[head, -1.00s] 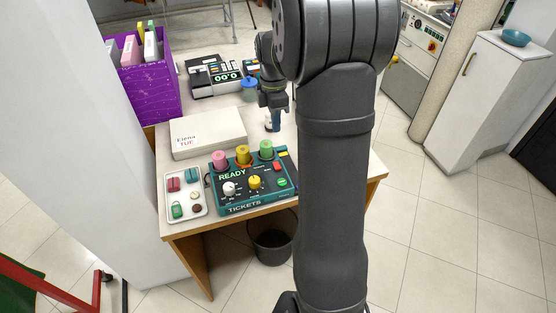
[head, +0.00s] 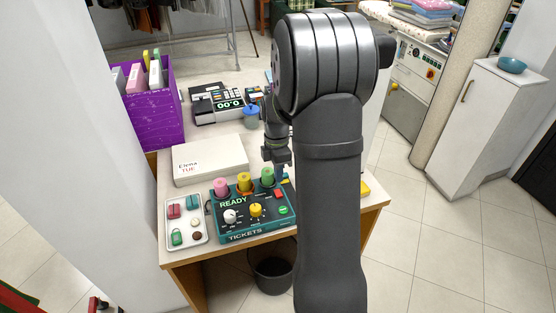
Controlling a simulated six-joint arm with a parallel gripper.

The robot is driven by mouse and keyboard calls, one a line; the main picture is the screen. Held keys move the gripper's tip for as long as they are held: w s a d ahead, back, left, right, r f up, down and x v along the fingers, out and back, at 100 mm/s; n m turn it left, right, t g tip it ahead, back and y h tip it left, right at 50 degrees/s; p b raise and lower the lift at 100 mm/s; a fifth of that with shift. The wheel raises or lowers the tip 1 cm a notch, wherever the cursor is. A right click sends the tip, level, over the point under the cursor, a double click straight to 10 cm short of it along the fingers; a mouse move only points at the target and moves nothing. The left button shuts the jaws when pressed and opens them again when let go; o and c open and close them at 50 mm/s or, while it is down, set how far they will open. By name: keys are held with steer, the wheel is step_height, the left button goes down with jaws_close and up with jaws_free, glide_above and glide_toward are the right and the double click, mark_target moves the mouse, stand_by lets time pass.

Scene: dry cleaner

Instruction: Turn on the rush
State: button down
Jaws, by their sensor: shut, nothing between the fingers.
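The teal ticket panel (head: 236,238), marked READY and TICKETS, sits near the table's front edge. It has a white knob (head: 230,216), a yellow knob (head: 255,210), a red control (head: 280,194) and a green button (head: 283,210). Its small labels are too small to read, so I cannot tell which control is the rush. My gripper (head: 282,174) is shut and empty, pointing down at the panel's back right corner, behind the red control. My arm partly covers it, and I cannot tell whether the tips touch anything.
Pink (head: 221,187), yellow (head: 244,182) and green (head: 267,176) rolls stand along the panel's back. A white tray of small items (head: 200,231) is at left, a pale box (head: 210,160) behind. A purple bin (head: 152,115) and a register (head: 215,104) stand farther back.

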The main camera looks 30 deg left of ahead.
mark_target(279, 195)
steer(key=f, duration=0.6)
steer(key=shift+s+d, duration=0.25)
steer(key=shift+s, duration=0.05)
steer(key=shift+f, duration=0.15)
steer(key=shift+d+f, duration=0.1)
steer(key=shift+f, duration=0.05)
steer(key=shift+w+a+r, duration=0.2)
steer(key=shift+w+a, duration=0.35)
steer(key=shift+a, duration=0.05)
steer(key=shift+r, duration=0.15)
step_height(279, 195, up, 14)
steer(key=w+a, duration=0.1)
steer(key=shift+a, duration=0.1)
stand_by(0.3)
